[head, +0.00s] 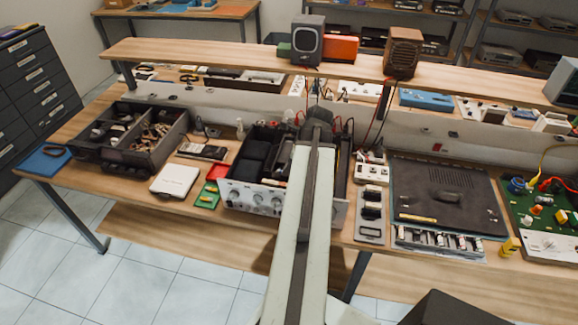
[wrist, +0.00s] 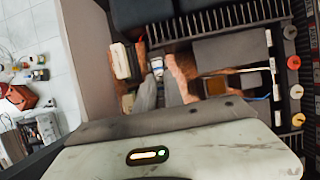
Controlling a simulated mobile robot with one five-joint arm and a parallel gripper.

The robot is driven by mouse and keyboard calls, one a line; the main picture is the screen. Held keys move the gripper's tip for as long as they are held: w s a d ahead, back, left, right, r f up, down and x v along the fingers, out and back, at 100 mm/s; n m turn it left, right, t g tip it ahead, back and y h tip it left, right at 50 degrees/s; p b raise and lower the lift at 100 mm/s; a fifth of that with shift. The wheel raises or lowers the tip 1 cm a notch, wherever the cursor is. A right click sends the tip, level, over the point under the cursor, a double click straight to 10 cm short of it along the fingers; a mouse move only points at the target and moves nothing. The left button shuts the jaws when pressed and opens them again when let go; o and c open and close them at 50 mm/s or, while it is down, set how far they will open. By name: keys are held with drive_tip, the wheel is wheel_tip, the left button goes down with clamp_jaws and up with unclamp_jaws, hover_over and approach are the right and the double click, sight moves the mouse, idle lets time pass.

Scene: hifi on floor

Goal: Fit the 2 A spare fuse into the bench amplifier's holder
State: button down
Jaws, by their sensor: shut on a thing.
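The bench amplifier (head: 254,198) stands open-topped on the workbench, its silver front panel with knobs facing me. My arm reaches over it, hiding part of its inside and my fingertips in the head view. In the wrist view my gripper (wrist: 159,88) is down inside the case, above a brown board (wrist: 184,74). Its two grey fingers are shut on a small pale, shiny piece, which looks like the fuse (wrist: 157,67). It sits at the fingertips, and I cannot tell whether it touches a holder. The holder is not clearly distinguishable.
Inside the case, a cream block (wrist: 121,61) stands left of the fingers and a finned heatsink (wrist: 230,20) lies beyond. Coloured terminals (wrist: 294,92) line the right side.

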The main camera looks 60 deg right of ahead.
idle(0.4)
drive_tip(key=c, duration=1.4)
unclamp_jaws()
drive_tip(key=shift+o, duration=0.2)
drive_tip(key=a+p+v, duration=0.1)
drive_tip(key=p+v, duration=0.6)
drive_tip(key=shift+d+r, duration=0.35)
drive_tip(key=shift+d, duration=0.2)
drive_tip(key=shift+s, duration=0.15)
